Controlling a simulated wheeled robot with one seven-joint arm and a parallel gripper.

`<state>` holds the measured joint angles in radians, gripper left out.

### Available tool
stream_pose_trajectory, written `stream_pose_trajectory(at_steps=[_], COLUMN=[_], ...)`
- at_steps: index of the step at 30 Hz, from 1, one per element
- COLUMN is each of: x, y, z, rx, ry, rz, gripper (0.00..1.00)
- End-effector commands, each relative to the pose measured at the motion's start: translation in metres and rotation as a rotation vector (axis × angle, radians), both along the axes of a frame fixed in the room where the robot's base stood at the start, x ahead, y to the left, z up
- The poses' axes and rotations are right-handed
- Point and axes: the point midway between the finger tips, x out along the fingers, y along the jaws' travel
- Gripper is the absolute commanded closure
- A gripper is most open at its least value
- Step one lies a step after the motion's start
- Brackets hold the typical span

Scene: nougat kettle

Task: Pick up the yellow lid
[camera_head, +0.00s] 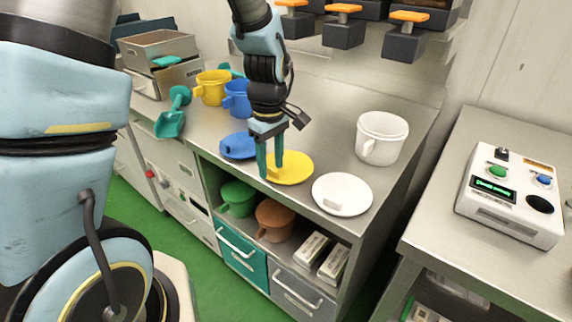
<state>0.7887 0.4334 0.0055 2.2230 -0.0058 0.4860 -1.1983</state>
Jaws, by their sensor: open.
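The yellow lid (293,169) lies flat on the steel counter, between a blue lid (238,146) on its left and a white lid (342,195) on its right. My gripper (270,173) points down over the left part of the yellow lid. Its two teal fingers are open, with a gap between them. The fingers and hand hide part of the yellow lid, including any handle. I cannot tell whether the fingertips touch the lid.
A white pot (381,138) stands right of the lids. A yellow pot (212,88) and a blue pot (237,99) stand behind left, near a teal scoop (173,113). Green and brown pots sit on the shelf below. A control box (512,200) stands on the right table.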

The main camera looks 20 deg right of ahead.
Motion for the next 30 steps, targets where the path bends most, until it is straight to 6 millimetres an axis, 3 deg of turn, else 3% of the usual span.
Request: stream_pose_trajectory(at_steps=[6, 19, 30], x=[0.0002, 0.0003, 0.0003], y=[0.0001, 0.0, 0.0], z=[-0.0008, -0.0005, -0.0004], rx=[0.0, -0.001, -0.001], ry=[0.0, -0.001, -0.001], rz=[0.0, 0.0, 0.0], gripper=[0.5, 0.98, 1.0])
